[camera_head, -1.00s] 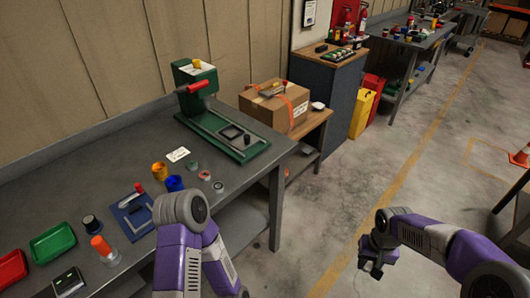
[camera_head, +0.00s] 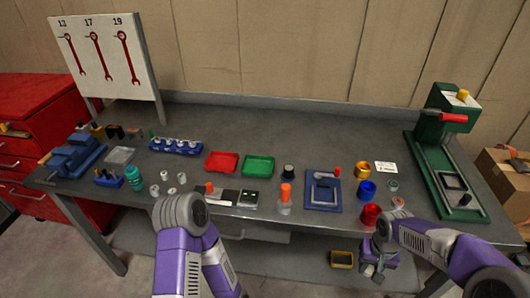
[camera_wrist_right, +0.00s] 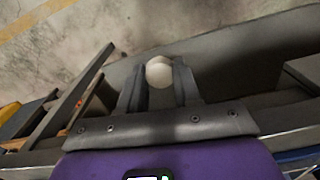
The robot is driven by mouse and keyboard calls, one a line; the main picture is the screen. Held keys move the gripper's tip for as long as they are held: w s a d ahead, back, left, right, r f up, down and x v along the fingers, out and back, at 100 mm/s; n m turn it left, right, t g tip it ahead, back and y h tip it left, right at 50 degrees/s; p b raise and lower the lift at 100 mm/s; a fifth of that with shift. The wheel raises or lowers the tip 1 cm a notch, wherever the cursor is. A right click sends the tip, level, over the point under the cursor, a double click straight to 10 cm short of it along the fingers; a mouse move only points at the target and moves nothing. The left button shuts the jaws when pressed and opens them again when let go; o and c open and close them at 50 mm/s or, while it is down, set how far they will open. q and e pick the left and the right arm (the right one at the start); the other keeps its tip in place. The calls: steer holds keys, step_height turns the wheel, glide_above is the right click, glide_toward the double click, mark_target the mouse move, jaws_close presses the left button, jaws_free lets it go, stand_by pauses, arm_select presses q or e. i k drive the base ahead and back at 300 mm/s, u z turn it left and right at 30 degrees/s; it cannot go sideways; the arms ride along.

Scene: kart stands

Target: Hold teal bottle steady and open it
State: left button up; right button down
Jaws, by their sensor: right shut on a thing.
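A teal bottle (camera_head: 134,177) stands upright near the front left of the grey workbench (camera_head: 290,130), beside small metal cups. My right gripper (camera_head: 372,268) is low, in front of the bench edge and far to the right of the bottle. In the right wrist view, its fingers are shut on a white round thing (camera_wrist_right: 158,72), of which only the rounded end shows. My left arm reaches up at the bench's front edge, just right of the bottle. Its gripper is hidden.
A blue vise (camera_head: 75,155) and a blue holder (camera_head: 108,178) are left of the bottle. Trays, a red tray (camera_head: 222,162) and a green tray (camera_head: 258,166), lie mid-bench. A green press (camera_head: 440,150) stands at the right. The bench's back strip is mostly clear.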

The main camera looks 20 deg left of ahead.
mark_target(134, 178)
steer(key=u, duration=1.3)
